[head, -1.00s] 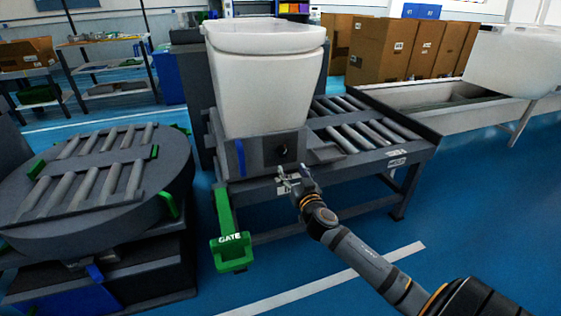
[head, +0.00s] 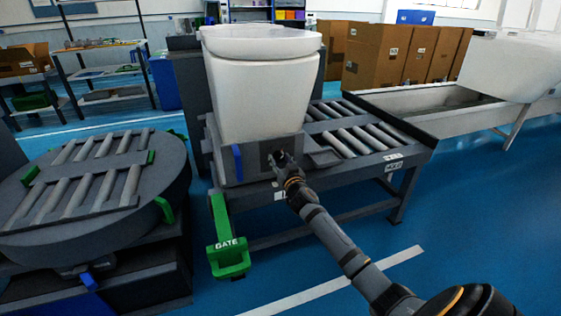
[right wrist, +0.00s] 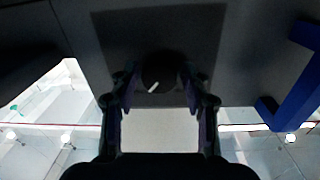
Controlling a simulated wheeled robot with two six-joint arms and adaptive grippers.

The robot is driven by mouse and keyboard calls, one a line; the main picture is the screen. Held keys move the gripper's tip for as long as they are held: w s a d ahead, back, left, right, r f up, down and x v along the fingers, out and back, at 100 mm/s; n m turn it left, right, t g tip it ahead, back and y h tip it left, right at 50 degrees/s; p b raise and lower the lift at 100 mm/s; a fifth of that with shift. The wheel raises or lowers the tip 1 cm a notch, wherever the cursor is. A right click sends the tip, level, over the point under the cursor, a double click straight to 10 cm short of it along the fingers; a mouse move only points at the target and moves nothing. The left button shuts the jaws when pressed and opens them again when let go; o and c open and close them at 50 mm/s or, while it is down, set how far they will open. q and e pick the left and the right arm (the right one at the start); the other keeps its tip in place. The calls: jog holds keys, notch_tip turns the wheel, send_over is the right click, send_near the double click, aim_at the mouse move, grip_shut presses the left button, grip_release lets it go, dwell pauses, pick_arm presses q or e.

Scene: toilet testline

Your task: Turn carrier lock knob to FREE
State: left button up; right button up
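The carrier (head: 232,172) is a dark grey block under a white toilet on the roller line. Its lock knob (right wrist: 158,72) is round and black with a short white tilted mark, on a dark square plate (right wrist: 205,30). My right gripper (head: 280,157) is at the knob in the head view and hides most of it. In the right wrist view the fingers of my right gripper (right wrist: 161,88) stand apart, one on each side of the knob; I cannot make out clear contact. Any label by the knob is unreadable. My left gripper is not in view.
A blue bar (head: 238,162) stands on the carrier left of the knob. A green GATE handle (head: 229,258) hangs below. A round roller turntable (head: 95,190) is at left, the roller conveyor (head: 365,132) at right. Blue floor in front is free.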

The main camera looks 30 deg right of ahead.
jog(key=c, duration=0.8)
jog(key=shift+o, duration=0.2)
jog(key=shift+n, duration=0.3)
jog(key=n, duration=0.2)
jog(key=shift+n, duration=1.2)
jog(key=n+p, duration=0.1)
jog(key=n, duration=0.5)
jog(key=shift+d+n, duration=0.1)
jog(key=shift+n, duration=0.2)
jog(key=n+p, duration=0.1)
jog(key=n, duration=0.3)
jog(key=shift+t+y, duration=0.3)
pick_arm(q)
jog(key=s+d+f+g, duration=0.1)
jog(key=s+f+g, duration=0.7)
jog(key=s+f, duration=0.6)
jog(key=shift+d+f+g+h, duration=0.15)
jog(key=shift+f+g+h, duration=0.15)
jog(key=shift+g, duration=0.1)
pick_arm(e)
jog(key=shift+n, duration=0.5)
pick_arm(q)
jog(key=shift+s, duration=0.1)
